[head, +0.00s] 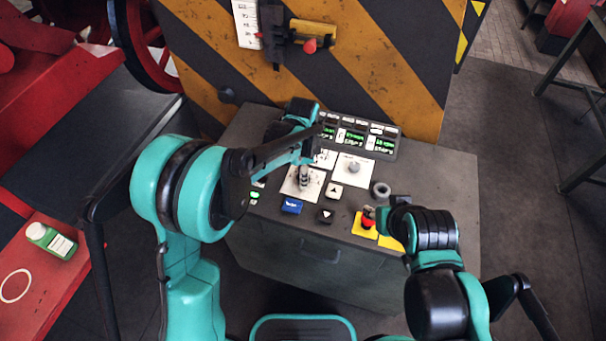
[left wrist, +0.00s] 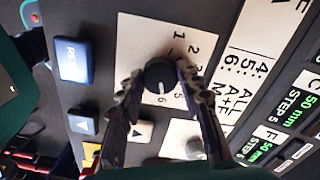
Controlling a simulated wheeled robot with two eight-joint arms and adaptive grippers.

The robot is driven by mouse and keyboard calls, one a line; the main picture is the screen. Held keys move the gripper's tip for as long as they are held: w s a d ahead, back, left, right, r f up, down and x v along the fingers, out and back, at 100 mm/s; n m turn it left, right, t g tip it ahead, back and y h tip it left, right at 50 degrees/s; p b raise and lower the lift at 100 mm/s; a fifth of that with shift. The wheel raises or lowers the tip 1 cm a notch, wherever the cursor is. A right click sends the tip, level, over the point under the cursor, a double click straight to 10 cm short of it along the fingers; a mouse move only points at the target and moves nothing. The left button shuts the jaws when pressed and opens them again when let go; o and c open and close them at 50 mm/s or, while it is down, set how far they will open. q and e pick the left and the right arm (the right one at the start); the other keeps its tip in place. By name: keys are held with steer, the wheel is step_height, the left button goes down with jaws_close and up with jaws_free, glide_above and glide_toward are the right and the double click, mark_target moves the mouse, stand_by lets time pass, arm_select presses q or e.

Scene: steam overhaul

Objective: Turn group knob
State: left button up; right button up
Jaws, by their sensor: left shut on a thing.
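The group knob (left wrist: 158,76) is round and black, with a light pointer mark, on a white plate with numbers around it. In the head view its white plate (head: 291,190) lies on the sloping panel, and my left gripper partly covers the knob. My left gripper (left wrist: 157,82) has one finger on each side of the knob and is shut on it; it also shows in the head view (head: 304,172). My right gripper (head: 384,215) is low at the panel's right, close to the red button; its fingers are too hidden to judge.
A blue RESET button (left wrist: 72,60) and arrow buttons (head: 325,216) sit near the knob. A second knob (head: 354,167) is to its right. A red button on yellow (head: 367,222) is near my right gripper. A striped board (head: 370,60) stands behind the console.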

arm_select(q)
steer(key=shift+m, duration=0.6)
steer(key=o, duration=1.2)
steer(key=shift+c, duration=0.2)
step_height(320, 180, up, 12)
